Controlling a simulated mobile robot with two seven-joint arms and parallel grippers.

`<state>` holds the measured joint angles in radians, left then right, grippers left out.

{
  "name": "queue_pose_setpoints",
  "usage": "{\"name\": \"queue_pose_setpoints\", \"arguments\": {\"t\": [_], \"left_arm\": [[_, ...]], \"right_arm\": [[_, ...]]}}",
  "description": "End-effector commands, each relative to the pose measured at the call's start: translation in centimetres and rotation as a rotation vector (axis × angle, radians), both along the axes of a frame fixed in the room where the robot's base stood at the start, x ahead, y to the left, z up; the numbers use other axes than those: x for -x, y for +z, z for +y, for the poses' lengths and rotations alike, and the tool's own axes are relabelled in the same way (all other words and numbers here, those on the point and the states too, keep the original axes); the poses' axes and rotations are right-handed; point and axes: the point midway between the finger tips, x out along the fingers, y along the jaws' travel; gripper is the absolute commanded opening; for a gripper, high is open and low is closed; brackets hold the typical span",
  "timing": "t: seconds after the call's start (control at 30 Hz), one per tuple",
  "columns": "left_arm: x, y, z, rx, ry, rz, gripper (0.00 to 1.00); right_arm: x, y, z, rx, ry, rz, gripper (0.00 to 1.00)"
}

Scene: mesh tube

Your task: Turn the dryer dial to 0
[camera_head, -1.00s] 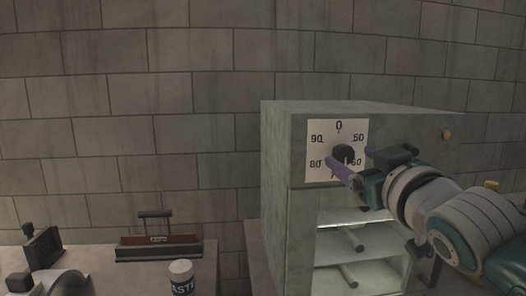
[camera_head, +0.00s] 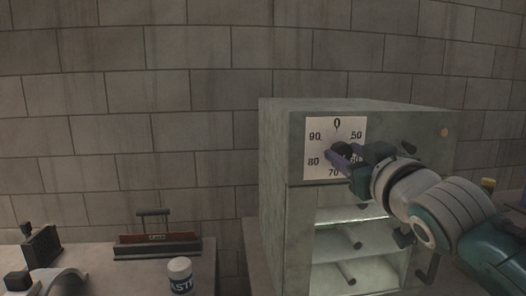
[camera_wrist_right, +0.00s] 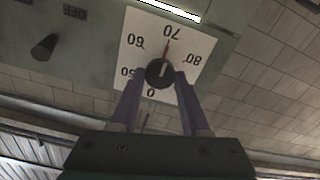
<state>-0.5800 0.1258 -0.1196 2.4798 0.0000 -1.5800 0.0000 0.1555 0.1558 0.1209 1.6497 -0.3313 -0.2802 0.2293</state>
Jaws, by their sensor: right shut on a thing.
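The dryer (camera_head: 282,150) is a grey-green cabinet with a white dial plate (camera_head: 318,132) at its upper front. The black round dial knob (camera_head: 343,149) sits mid-plate, partly hidden by my fingers in the head view. In the right wrist view the plate appears upside down, and the knob (camera_wrist_right: 160,73) has a white mark and a red pointer line towards 70. My right gripper (camera_head: 351,156) has its purple fingers on both sides of the knob, shut on it; the fingertips also show in the right wrist view (camera_wrist_right: 161,82). My left gripper is not in view.
Lit open shelves with rods (camera_head: 352,240) lie below the dial. A black knob (camera_wrist_right: 44,47) stands beside the plate in the right wrist view.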

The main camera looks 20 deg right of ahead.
Motion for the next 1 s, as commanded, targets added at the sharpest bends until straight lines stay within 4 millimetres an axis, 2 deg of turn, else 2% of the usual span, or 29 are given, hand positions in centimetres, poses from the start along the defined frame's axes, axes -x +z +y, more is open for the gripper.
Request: {"name": "queue_pose_setpoints", "arguments": {"t": [0.03, 0.2, 0.67, 1.0], "left_arm": [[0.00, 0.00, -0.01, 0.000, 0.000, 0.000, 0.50], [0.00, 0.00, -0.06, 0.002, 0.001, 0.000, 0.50], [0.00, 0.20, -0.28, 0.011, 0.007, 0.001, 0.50], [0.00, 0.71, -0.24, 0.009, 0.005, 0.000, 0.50]], "right_arm": [[0.01, -0.01, 0.01, 0.000, 0.000, 0.000, 0.19], [0.01, -0.01, 0.02, 0.000, 0.000, 0.000, 0.00], [0.00, 0.02, 0.03, 0.066, 0.000, 0.016, 0.00], [-0.02, 0.02, 0.11, 0.319, 0.001, 0.077, 0.00]]}}
